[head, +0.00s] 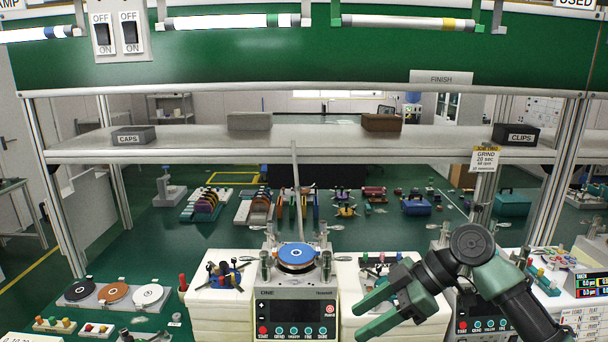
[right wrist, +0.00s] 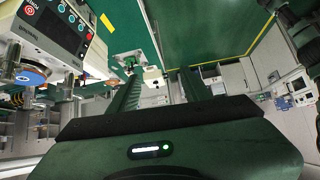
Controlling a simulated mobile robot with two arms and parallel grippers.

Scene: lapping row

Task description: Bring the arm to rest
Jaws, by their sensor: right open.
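My right gripper (head: 366,316) reaches in from the lower right in the head view. Its two green fingers are spread apart, point left, and have nothing between them. It is in front of the right side of the lapping machine (head: 296,312), whose panel reads ONE and carries a row of buttons. A blue disc (head: 297,254) sits on top of that machine, apart from the fingers. A machine panel (right wrist: 55,30) and the blue disc (right wrist: 32,75) show at the left there. My left gripper is out of view.
A second machine (head: 476,312) stands partly behind my right arm. Black, orange and white discs lie on a plate (head: 78,303) at the left. A long shelf (head: 310,147) with boxes crosses above. A GRIND card (head: 485,159) hangs above my right arm.

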